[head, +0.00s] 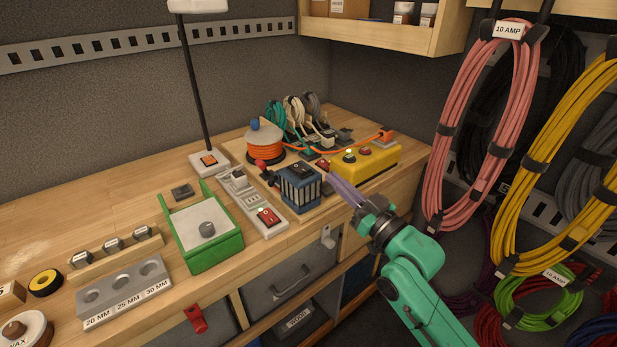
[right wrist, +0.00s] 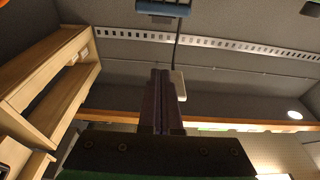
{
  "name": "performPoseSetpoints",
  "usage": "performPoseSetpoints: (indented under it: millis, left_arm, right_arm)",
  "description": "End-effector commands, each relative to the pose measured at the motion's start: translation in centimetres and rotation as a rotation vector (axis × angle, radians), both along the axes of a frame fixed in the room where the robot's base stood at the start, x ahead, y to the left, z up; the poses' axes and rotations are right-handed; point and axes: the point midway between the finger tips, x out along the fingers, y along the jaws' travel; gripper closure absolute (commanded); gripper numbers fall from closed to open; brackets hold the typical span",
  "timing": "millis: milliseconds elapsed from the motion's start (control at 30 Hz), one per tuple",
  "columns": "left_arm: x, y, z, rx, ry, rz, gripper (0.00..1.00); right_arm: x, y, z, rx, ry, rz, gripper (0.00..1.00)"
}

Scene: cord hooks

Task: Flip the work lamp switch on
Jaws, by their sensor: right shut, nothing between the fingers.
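The work lamp has a white base (head: 210,162) on the bench against the back wall, a thin black pole (head: 192,85) and a white head (head: 198,5) cut off by the top edge. An orange rocker switch (head: 209,160) sits on the base; its tilt is too small to tell. My left gripper is out of view.
Between gripper and lamp stand the blue box, a power strip with a red switch (head: 268,216) and an orange cord reel (head: 265,145). A yellow box (head: 365,163) is close to the gripper. A green tray (head: 208,240) stands nearer. Coiled cords hang at the right.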

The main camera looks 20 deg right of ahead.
Motion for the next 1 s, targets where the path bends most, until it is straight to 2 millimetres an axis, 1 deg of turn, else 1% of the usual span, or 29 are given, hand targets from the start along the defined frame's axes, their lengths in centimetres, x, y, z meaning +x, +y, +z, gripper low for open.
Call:
performPoseSetpoints:
  millis: [167,267,367,733,800,900,1000]
  left_arm:
    - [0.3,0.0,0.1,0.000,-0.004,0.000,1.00]
    - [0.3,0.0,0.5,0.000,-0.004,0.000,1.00]
    - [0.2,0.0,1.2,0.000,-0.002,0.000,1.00]
    - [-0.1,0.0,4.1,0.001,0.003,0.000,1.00]
    - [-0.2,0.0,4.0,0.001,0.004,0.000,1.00]
    - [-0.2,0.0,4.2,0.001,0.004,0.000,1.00]
    - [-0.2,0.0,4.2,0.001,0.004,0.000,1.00]
  right_arm:
    - [0.1,0.0,0.0,0.000,0.001,-0.001,1.00]
    - [0.7,0.2,0.3,0.001,0.002,-0.003,1.00]
    - [2.1,0.7,0.8,0.003,0.000,-0.003,1.00]
    - [9.5,3.7,2.5,0.002,0.001,-0.002,1.00]
    - [9.1,3.5,0.3,-0.004,0.009,-0.001,1.00]
    - [8.8,3.4,-1.1,-0.004,0.006,-0.001,1.00]
    - [8.7,3.4,-1.9,-0.001,0.005,-0.002,1.00]
